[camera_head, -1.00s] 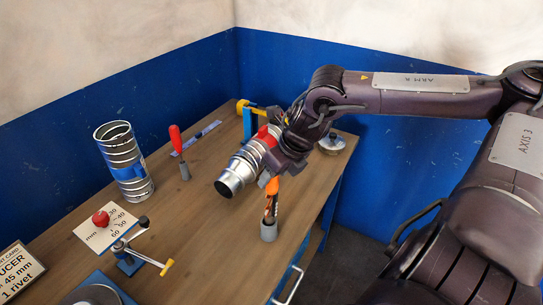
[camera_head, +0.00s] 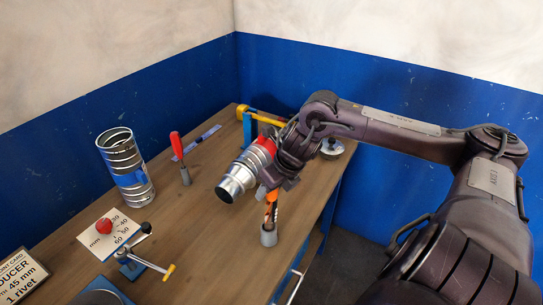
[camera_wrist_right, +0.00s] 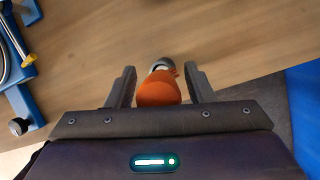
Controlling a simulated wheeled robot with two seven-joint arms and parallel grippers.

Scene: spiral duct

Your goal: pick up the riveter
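The riveter appears to be the orange-handled tool (camera_head: 271,213) standing upright in a small grey holder (camera_head: 268,236) near the table's right edge. In the right wrist view its orange handle (camera_wrist_right: 158,89) lies between the two fingers of my right gripper (camera_wrist_right: 159,86), with a visible gap on each side. My right gripper (camera_head: 270,190) is open around the top of the handle in the head view, where the fingers are partly hidden. My left gripper is not in view.
A silver duct piece (camera_head: 238,177) with a red part is close left of my right gripper. A blue stand (camera_head: 247,128) is behind. A spiral duct (camera_head: 126,170), a red-handled tool (camera_head: 179,158) and a crank device (camera_head: 133,265) are to the left. A round metal item (camera_head: 332,149) lies behind right.

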